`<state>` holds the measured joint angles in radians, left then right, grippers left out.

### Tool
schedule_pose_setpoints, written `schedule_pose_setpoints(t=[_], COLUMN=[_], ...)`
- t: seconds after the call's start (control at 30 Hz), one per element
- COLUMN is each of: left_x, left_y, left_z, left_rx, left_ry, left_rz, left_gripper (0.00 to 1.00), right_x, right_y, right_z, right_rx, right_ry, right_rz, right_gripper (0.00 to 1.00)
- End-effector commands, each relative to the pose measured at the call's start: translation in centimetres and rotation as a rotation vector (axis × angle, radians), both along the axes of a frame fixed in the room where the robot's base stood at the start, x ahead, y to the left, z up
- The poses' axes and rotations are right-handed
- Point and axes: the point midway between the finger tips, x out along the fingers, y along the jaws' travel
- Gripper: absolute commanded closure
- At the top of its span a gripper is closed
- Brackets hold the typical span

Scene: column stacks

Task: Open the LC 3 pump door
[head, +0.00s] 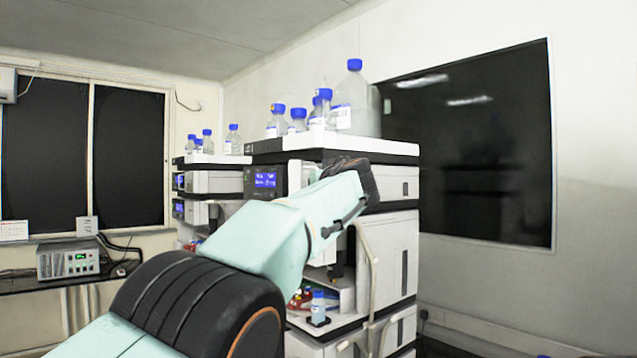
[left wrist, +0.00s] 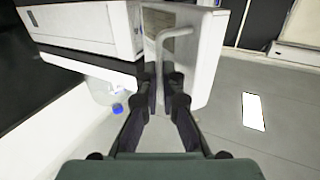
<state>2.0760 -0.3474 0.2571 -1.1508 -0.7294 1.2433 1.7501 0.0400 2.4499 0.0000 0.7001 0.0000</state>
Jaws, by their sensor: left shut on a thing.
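In the left wrist view, a white door panel (left wrist: 207,62) with a bent white bar handle (left wrist: 176,32) stands out at an angle from the white instrument stack (left wrist: 75,25). My left gripper (left wrist: 163,76) has its two dark fingers closed around the lower part of this handle. In the head view, the near column stack (head: 397,230) has a blue display (head: 265,181). My left arm reaches across its front, and the dark gripper end is at the upper module. The arm hides the pump door and the fingertips there. The module label is not readable. My right gripper is not in view.
Blue-capped bottles (head: 354,95) stand on top of the stack. A lower open bay holds a small bottle (head: 318,308) and red parts. A pale bent bar (head: 373,262) stands before the stack.

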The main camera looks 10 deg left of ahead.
Motion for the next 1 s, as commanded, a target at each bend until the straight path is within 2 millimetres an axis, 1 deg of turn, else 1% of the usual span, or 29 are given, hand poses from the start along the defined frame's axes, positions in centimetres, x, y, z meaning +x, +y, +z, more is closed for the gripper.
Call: schedule_pose_setpoints(t=[0.03,0.27,0.3,0.5,0.57,0.87,1.0], left_x=[-0.07,-0.06,-0.06,-0.04,-0.04,-0.04,-0.11], left_y=[0.02,0.05,0.04,-0.04,-0.06,-0.08,0.04], left_z=[0.29,0.18,0.16,0.01,0.0,-0.11,-0.15], left_rx=[0.004,0.003,0.003,0.001,0.001,0.001,0.001], left_ry=[-0.005,-0.003,-0.002,-0.001,-0.001,0.001,0.0], left_rz=[0.0,0.002,0.002,0.003,0.003,0.004,-0.001], left_gripper=[1.0,1.0,0.92,0.75,0.71,0.71,0.71], right_x=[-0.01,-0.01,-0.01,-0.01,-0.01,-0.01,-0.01], right_y=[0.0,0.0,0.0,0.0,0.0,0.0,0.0], right_z=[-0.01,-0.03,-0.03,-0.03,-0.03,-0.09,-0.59], right_rx=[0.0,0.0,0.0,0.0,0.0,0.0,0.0], right_ry=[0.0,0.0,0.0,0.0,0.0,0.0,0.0], right_rz=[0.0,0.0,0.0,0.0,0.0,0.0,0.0], right_gripper=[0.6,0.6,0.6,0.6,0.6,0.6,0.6])
